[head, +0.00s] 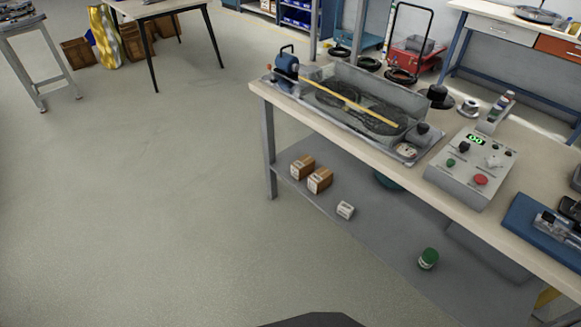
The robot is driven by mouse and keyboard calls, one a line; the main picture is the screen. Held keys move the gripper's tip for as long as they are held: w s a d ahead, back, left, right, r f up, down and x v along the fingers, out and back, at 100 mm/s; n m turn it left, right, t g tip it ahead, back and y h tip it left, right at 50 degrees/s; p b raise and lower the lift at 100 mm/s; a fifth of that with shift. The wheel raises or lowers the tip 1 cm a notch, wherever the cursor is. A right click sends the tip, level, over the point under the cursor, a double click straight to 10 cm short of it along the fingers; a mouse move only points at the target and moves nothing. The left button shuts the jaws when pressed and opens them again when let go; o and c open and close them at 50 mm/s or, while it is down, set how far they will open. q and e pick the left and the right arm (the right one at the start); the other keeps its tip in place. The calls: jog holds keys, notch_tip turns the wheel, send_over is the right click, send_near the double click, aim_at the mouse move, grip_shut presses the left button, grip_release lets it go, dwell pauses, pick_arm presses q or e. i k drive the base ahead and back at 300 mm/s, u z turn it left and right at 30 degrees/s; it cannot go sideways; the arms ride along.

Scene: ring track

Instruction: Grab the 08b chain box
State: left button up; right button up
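Two small brown boxes with white labels stand side by side on the lower shelf of the workbench, a left one (302,166) and a right one (319,180). A small white box (345,210) lies on the same shelf, nearer and to the right. The print on all three is too small to read, so I cannot tell which is the 08b chain box. Neither of my grippers is in view.
The workbench top (408,178) overhangs the grey lower shelf (385,236). A bench leg (268,150) stands left of the boxes. A green-lidded jar (428,258) is on the shelf. A control box (472,165) is on top. The floor (150,200) at left is clear.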

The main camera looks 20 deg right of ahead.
aim_at(321, 179)
jog(key=z, duration=0.05)
jog(key=i, duration=1.15)
jog(key=z, duration=1.3)
jog(key=i, duration=0.8)
jog(key=z, duration=0.8)
